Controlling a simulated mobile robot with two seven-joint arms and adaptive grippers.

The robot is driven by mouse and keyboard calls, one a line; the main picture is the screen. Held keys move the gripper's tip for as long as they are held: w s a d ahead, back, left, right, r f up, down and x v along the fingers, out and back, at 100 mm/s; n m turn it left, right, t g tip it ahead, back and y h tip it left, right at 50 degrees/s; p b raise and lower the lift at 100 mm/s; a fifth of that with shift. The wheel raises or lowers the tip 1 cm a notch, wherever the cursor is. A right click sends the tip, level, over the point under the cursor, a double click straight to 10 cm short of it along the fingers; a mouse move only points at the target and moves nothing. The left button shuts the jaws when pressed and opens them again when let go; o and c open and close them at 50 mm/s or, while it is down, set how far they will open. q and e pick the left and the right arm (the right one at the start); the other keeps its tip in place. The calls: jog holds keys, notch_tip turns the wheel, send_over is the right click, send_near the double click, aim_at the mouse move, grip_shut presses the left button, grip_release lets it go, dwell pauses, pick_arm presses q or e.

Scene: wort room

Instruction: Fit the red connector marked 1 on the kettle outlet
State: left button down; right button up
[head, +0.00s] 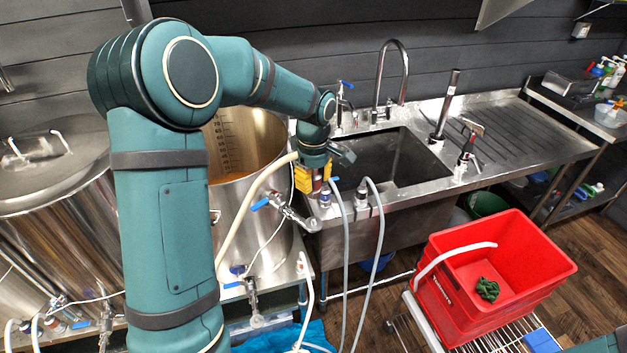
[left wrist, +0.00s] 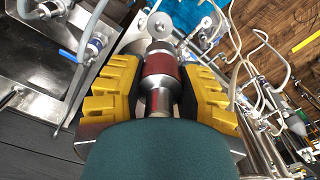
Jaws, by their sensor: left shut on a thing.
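My left gripper (head: 317,180) has its yellow fingers shut on the red connector, in front of the sink beside the open steel kettle (head: 232,205). In the left wrist view the left gripper (left wrist: 155,85) holds the connector (left wrist: 160,67), a red band between bare metal ends. No mark 1 is readable on it. Just beyond its far end is a round metal disc (left wrist: 159,25); I cannot tell whether they touch. A steel valve with a blue handle (head: 260,204) sits at the kettle's right side, close below the gripper. A lower valve (head: 252,290) is below the kettle. My right gripper is out of view.
Two hoses with metal fittings (head: 361,197) hang at the sink's (head: 415,190) front edge, close right of the gripper. A pale hose (head: 240,220) runs down the kettle's front. A red crate (head: 520,300) stands on a wire rack at right. A lidded vessel (head: 60,230) stands left.

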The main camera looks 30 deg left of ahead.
pick_arm(q)
jog(key=shift+r+p, duration=1.15)
jog(key=shift+r, duration=0.65)
